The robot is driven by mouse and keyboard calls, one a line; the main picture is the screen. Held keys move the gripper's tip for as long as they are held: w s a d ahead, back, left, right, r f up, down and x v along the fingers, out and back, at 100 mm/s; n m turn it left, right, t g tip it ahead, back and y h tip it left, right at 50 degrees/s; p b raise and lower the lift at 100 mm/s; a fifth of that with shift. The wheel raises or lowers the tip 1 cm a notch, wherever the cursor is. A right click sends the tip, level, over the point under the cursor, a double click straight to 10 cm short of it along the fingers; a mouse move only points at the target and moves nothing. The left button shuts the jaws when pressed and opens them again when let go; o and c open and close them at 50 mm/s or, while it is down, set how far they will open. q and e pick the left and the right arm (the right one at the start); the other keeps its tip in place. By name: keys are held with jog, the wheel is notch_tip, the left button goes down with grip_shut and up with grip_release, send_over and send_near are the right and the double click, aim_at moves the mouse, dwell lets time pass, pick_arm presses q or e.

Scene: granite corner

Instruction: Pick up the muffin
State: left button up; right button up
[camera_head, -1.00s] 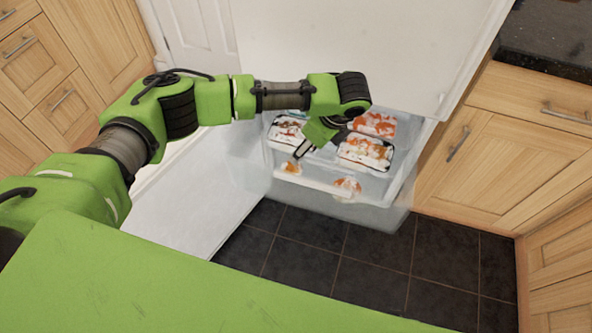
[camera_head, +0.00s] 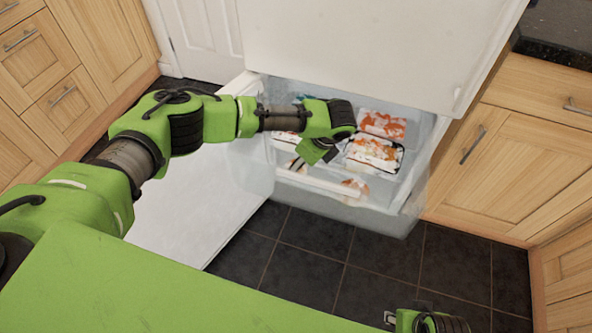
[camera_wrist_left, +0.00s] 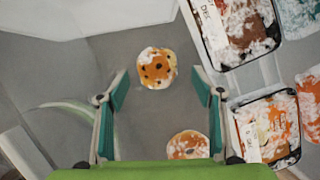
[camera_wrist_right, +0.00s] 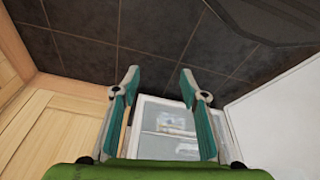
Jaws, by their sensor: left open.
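Two round, speckled orange-and-white muffins lie in the front part of the freezer drawer. In the left wrist view one muffin (camera_wrist_left: 157,68) sits between and just beyond my left fingertips, and the other (camera_wrist_left: 188,144) lies closer to the palm, partly cut off by my gripper body. In the head view the right-hand muffin (camera_head: 355,187) shows behind the drawer's clear front; the other is mostly hidden by my gripper. My left gripper (camera_head: 299,160) is open and empty, reaching down into the drawer. My right gripper (camera_wrist_right: 160,76) is open and empty, low at the front right.
The open white fridge door (camera_head: 190,215) is at left, wooden cabinets (camera_head: 510,165) at right. Dark floor tiles (camera_head: 300,245) in front are free.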

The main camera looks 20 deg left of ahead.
pick_arm(q)
jog(key=b+x, duration=0.1)
jog(key=x, duration=0.3)
jog(key=shift+s+a+f, duration=0.15)
jog(key=shift+a+f, duration=0.15)
jog(key=shift+f, duration=0.25)
pick_arm(e)
jog(key=v, duration=0.2)
jog(key=w+v, duration=0.1)
jog(key=v, duration=0.2)
jog(key=shift+r, duration=0.5)
pick_arm(q)
jog(key=shift+c, duration=0.4)
jog(key=c, duration=0.7)
